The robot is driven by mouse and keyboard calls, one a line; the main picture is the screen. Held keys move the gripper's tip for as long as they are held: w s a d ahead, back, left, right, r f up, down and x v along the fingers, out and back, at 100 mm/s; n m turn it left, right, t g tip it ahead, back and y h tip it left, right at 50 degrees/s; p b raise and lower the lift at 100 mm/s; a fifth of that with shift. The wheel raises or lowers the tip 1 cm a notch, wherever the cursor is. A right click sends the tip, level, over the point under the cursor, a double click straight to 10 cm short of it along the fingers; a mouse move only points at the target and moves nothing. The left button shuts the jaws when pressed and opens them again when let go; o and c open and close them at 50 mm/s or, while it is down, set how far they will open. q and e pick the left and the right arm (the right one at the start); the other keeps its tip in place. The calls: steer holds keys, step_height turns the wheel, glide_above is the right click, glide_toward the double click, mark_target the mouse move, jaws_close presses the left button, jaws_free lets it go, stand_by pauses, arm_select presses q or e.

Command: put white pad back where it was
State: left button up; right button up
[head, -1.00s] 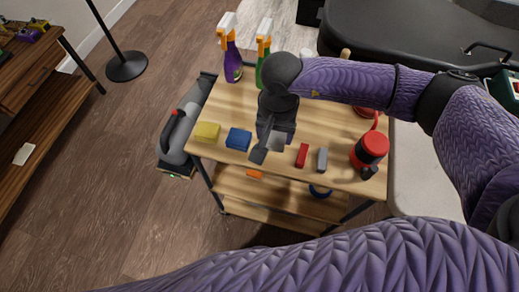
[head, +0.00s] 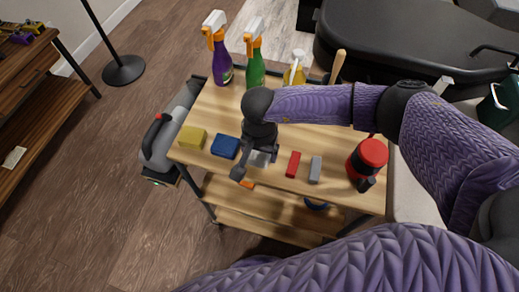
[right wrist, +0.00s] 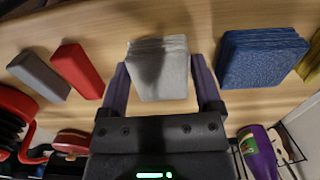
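The white pad (head: 262,158) lies near the front edge of the wooden cart top (head: 330,138), between the blue pad and the red block. My right gripper (head: 251,168) is above it, partly covering it in the head view. In the right wrist view, the white pad (right wrist: 160,72) sits between the two open fingers of my right gripper (right wrist: 160,62). My left gripper is not in view.
A blue pad (head: 225,147) and a yellow pad (head: 192,138) lie to the left. A red block (head: 293,164), a grey block (head: 315,169) and a red-black container (head: 367,163) are to the right. Spray bottles (head: 254,60) stand at the back.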

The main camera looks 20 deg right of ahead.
mark_target(259, 153)
steer(key=shift+o, duration=0.7)
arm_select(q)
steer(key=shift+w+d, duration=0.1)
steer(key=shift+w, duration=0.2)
arm_select(e)
steer(key=shift+r, duration=0.4)
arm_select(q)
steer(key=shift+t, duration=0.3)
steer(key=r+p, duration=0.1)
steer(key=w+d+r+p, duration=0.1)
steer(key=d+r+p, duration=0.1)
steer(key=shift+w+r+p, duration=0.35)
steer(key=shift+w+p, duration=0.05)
arm_select(e)
step_height(259, 153, up, 12)
steer(key=shift+f, duration=0.2)
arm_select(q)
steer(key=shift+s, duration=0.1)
